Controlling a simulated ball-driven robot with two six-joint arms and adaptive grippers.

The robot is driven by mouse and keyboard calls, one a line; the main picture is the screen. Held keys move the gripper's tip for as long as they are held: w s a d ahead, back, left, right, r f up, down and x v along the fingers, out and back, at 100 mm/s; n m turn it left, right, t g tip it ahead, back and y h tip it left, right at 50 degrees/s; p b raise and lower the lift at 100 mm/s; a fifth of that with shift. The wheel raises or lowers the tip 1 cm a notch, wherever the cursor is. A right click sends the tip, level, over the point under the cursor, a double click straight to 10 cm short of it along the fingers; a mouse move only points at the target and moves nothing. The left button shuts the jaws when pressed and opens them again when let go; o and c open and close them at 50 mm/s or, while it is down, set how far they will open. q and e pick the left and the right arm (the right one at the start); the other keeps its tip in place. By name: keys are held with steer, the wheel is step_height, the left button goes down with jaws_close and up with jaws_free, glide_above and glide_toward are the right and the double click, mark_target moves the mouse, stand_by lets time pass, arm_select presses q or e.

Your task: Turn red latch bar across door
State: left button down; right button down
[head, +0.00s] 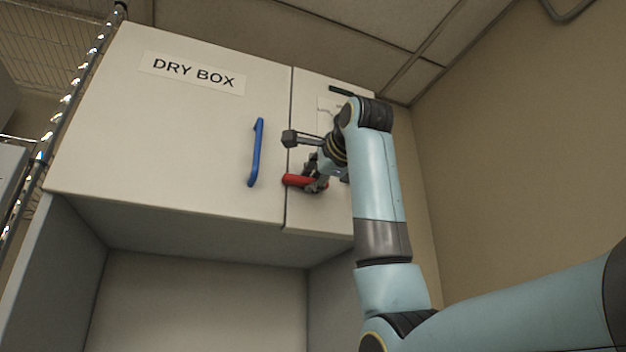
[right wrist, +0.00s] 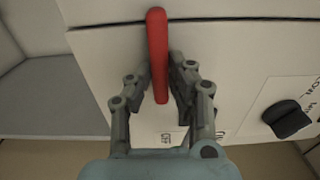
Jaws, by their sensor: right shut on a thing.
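The red latch bar (head: 297,180) lies nearly level in the head view, low on the narrow panel right of the door. Its left end reaches the seam beside the white door (head: 190,150). In the right wrist view the red bar (right wrist: 157,45) runs up the picture, and its far end crosses the seam line. My right gripper (head: 314,184) is shut on the bar. In the right wrist view its two fingers (right wrist: 160,72) stand on either side of it. The arm hides part of the panel. My left gripper is not in view.
A blue handle (head: 255,153) stands upright on the door, left of the bar. A DRY BOX label (head: 192,73) is above it. A black knob (right wrist: 287,118) sits on the labelled panel. A wire rack (head: 75,95) stands at the left. Open space lies below the cabinet.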

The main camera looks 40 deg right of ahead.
steer(key=c, duration=1.2)
jaws_free()
steer(key=shift+c, duration=0.2)
steer(key=v, duration=1.2)
steer(key=shift+w+f, duration=0.1)
